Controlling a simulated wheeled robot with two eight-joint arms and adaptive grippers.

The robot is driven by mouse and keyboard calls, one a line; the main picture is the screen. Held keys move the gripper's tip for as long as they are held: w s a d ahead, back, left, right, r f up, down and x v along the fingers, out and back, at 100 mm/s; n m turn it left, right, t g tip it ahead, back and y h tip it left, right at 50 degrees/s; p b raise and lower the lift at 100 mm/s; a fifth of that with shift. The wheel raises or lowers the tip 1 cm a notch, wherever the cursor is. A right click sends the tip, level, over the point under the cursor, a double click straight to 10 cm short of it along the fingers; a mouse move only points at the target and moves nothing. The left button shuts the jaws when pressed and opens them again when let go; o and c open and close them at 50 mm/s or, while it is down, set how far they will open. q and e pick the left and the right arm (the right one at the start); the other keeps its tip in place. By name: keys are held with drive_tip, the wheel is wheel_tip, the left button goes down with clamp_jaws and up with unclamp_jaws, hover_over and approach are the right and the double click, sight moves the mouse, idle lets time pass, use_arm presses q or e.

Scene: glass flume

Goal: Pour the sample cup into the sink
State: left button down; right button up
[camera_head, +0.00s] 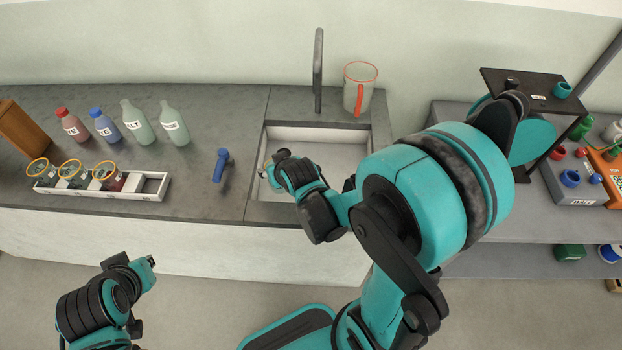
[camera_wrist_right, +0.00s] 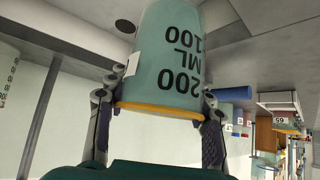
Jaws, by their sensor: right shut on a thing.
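My right gripper (camera_head: 272,168) is over the sink (camera_head: 335,133), near its left side. In the right wrist view the right gripper (camera_wrist_right: 160,112) is shut on the sample cup (camera_wrist_right: 168,50), a pale green cup with an orange rim and black "200 ML 100" marks. The cup's rim is toward the camera and its base away. In the head view the cup is mostly hidden by the gripper; its tilt and contents cannot be told. A dark drain (camera_wrist_right: 125,26) shows in the wrist view. My left gripper (camera_head: 150,262) is low in front of the counter; its jaws are unclear.
A white rack (camera_head: 150,187) at left holds three yellow-rimmed cups, with an empty slot at its right end. Several bottles stand behind it. A blue-handled item (camera_head: 219,168) is left of the sink. A tap (camera_head: 318,75) and a red-trimmed jug (camera_head: 360,88) stand behind the sink.

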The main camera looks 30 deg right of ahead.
drive_tip(key=w+d+f+m+g+h+b, duration=0.3)
drive_tip(key=w+m+g+h, duration=0.1)
drive_tip(key=m, duration=0.5)
drive_tip(key=w+d+f+m+g+h+b, duration=0.3)
drive_tip(key=w+f+m+g+h+b, duration=0.1)
drive_tip(key=m, duration=0.6)
drive_tip(key=shift+w+d+f+m+g+h, duration=0.25)
drive_tip(key=shift+w+g, duration=0.3)
drive_tip(key=shift+g, duration=0.65)
drive_tip(key=shift+s+d+f+m+t+y, duration=0.15)
drive_tip(key=shift+d+f+y, duration=0.1)
drive_tip(key=shift+f, duration=0.2)
drive_tip(key=shift+s+d+f+t+y, duration=0.1)
drive_tip(key=shift+f+y, duration=0.15)
drive_tip(key=shift+f, duration=0.25)
drive_tip(key=shift+s+d+f+m+t+y, duration=0.15)
drive_tip(key=shift+d+f+y, duration=0.1)
drive_tip(key=shift+f, duration=0.2)
drive_tip(key=shift+s+d+f+t+y+p, duration=0.1)
drive_tip(key=shift+s+d+t+y+p, duration=0.15)
drive_tip(key=shift+d+t+y+p, duration=0.25)
drive_tip(key=shift+s+d+f+t+y+p, duration=0.1)
drive_tip(key=shift+s+d+t+y+p, duration=0.2)
drive_tip(key=shift+y, duration=0.4)
